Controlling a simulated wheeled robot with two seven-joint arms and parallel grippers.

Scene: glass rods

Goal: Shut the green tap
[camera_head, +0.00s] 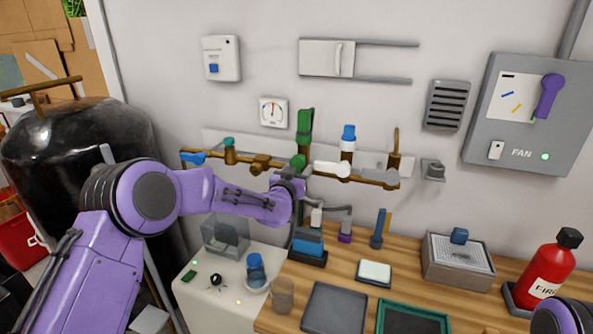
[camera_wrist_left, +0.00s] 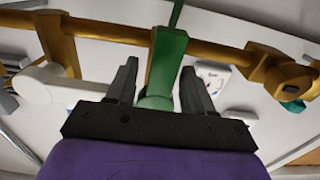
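The green tap (camera_head: 304,126) is on the brass pipe at the wall. Its long green handle points up, across the pipe, in the head view. My left gripper (camera_head: 292,170) is at the green tap's lower body, reaching in from the left. In the left wrist view the green tap (camera_wrist_left: 164,62) lies between the two dark fingers of my left gripper (camera_wrist_left: 161,85). The fingers are apart, with gaps visible on both sides of the green part. Whether either finger touches it is not clear. My right gripper is not in view; only a purple piece of my right arm shows at the lower right.
A white-handled tap (camera_head: 331,169) and a blue-topped tap (camera_head: 348,137) sit just right on the brass pipe (camera_head: 262,164). A teal-topped tap (camera_head: 229,149) is left. Below are a wooden counter (camera_head: 400,256) with trays and a red extinguisher (camera_head: 546,277).

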